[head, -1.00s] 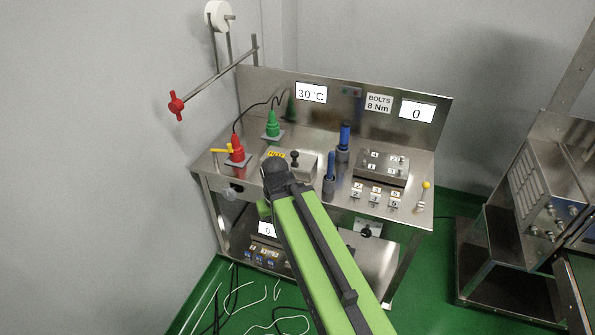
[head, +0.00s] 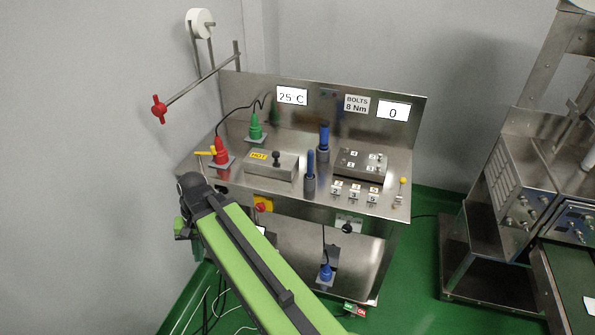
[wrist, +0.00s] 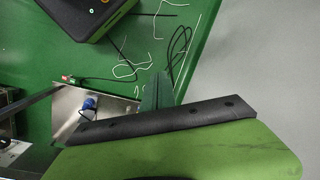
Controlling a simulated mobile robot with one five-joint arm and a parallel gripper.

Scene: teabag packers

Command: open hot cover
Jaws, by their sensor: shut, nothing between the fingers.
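The hot cover (head: 285,172) is a low steel block with a black knob (head: 276,158) on top and a yellow HOT label (head: 258,155) at its left. It lies closed on the steel bench top in the head view. My gripper shows in the wrist view as two dark green fingers (wrist: 157,92) close together, shut and empty. They hang above the green floor, apart from the cover. In the head view my arm crosses in front of the bench at the lower left and the fingertips cannot be made out. The cover is not seen in the wrist view.
A rod with a red handle (head: 159,109) juts out upper left. Cables lie on the floor (wrist: 135,50).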

